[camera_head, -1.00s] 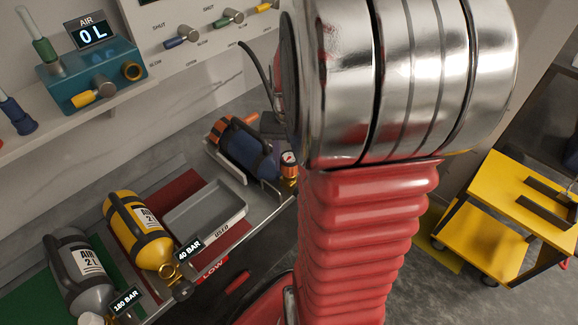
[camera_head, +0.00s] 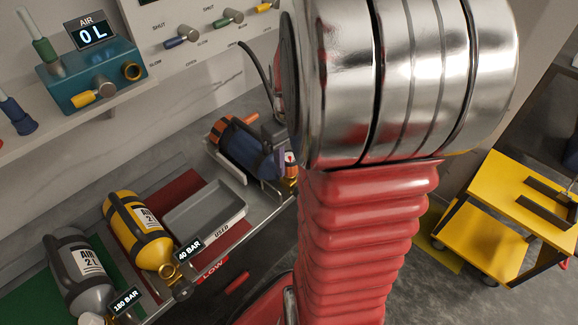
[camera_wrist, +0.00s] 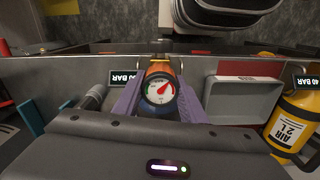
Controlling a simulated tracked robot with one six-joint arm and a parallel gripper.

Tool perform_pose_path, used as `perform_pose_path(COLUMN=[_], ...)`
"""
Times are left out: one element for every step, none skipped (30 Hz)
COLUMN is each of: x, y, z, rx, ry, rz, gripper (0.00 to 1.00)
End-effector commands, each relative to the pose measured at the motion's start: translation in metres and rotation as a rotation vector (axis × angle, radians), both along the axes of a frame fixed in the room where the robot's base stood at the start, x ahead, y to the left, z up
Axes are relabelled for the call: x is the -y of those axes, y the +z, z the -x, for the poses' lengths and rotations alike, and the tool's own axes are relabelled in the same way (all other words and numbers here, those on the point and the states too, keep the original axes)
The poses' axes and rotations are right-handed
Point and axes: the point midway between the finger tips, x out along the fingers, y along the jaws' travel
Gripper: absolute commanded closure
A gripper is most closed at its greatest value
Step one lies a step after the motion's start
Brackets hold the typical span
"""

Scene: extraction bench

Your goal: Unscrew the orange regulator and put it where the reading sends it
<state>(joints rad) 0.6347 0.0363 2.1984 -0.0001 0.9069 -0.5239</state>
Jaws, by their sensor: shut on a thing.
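The orange regulator (camera_wrist: 158,69) has a round white gauge (camera_wrist: 160,91) with a red needle pointing to the upper right; its figures are too small to read. In the head view the regulator (camera_head: 290,158) is at the valve end of a blue cylinder (camera_head: 245,150) lying in a cradle, partly hidden by my arm. My gripper (camera_wrist: 162,80) is shut on the regulator, with a purple finger on each side. I cannot tell whether the regulator is still threaded on. A grey tray marked USED (camera_head: 222,228) stands to the left of the cradle.
A yellow cylinder (camera_head: 130,225) tagged 40 BAR lies by the red mat (camera_head: 185,190) marked LOW. A grey cylinder (camera_head: 72,265) tagged 180 BAR lies on the green mat (camera_head: 28,300). A teal box (camera_head: 90,80) reads AIR 0 L. A yellow cart (camera_head: 500,205) stands at right.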

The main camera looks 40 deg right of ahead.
Motion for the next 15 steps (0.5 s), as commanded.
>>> perform_pose_path(x=[0.0000,0.0001,0.0001,0.0000,0.0001,0.0000,0.0001,0.0000,0.0001,0.0001,0.0001,0.0000,0.0000,0.0001,0.0001], y=[0.0002,0.0002,0.0002,0.0002,0.0003,0.0003,0.0003,0.0003,0.0003,0.0003,0.0004,0.0004,0.0004,0.0004,0.0004], z=[-0.0003,-0.0003,-0.0003,-0.0002,-0.0003,-0.0003,-0.0003,-0.0003,-0.0003,-0.0003,-0.0003,-0.0003,-0.0003,-0.0002,-0.0003], rx=[0.001,0.001,0.001,0.001,0.001,0.001,0.001,0.001,0.001,0.001,0.001,0.001,0.001,0.001,0.001], ry=[0.034,0.056,0.086,0.109,0.132,0.163,0.185,0.207,0.238,0.261,0.284,0.314,0.336,0.359,0.389], rz=[0.000,0.000,0.000,0.000,0.000,0.000,0.000,0.000,0.000,0.000,0.000,0.000,0.000,0.000,0.000], gripper=[0.89,0.89,0.89,0.89,0.89,0.89,0.89,0.89,0.89,0.89,0.89,0.89,0.89,0.89,0.89])
